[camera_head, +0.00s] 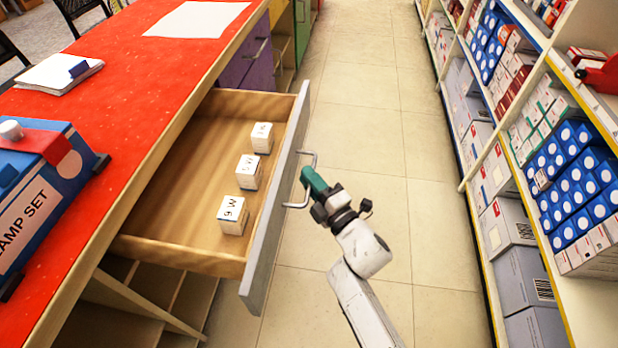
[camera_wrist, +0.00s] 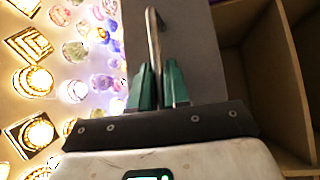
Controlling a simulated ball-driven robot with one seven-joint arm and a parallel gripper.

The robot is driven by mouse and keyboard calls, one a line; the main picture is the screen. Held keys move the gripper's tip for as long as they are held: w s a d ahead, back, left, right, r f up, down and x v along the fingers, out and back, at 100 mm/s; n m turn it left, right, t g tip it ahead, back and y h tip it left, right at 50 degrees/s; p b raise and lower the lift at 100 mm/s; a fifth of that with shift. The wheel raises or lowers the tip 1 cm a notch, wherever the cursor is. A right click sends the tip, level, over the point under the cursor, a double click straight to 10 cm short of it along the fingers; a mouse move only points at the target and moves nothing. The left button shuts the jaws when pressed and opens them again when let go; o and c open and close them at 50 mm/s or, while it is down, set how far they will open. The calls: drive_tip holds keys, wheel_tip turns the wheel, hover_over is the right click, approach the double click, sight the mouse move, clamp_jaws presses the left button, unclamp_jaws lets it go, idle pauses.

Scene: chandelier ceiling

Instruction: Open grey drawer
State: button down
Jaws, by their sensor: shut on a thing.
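The grey drawer (camera_head: 275,210) stands pulled well out of the counter in the head view, with a grey front and a wooden inside. Three small white boxes with lettering (camera_head: 233,214) stand in a row in it. A metal bar handle (camera_head: 314,160) is on its front. My gripper (camera_head: 311,180) is at the handle, its green fingers shut on the bar. In the wrist view the handle (camera_wrist: 152,40) runs between the two green fingers (camera_wrist: 158,85), with the grey drawer front (camera_wrist: 200,60) behind it.
The red-topped counter (camera_head: 120,90) is on the left, with a lamp set box (camera_head: 40,200) and a notepad (camera_head: 60,72) on it. Purple drawers (camera_head: 245,60) are further along. Stocked shelves (camera_head: 540,150) line the right. The tiled aisle (camera_head: 355,110) between is clear.

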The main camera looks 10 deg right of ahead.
drive_tip(key=shift+f, duration=0.1)
drive_tip(key=c, duration=1.2)
unclamp_jaws()
drive_tip(key=p+v, duration=0.1)
drive_tip(key=v, duration=0.9)
drive_tip(key=shift+s+d+p, duration=0.25)
drive_tip(key=shift+s+p, duration=0.1)
drive_tip(key=shift+p, duration=0.05)
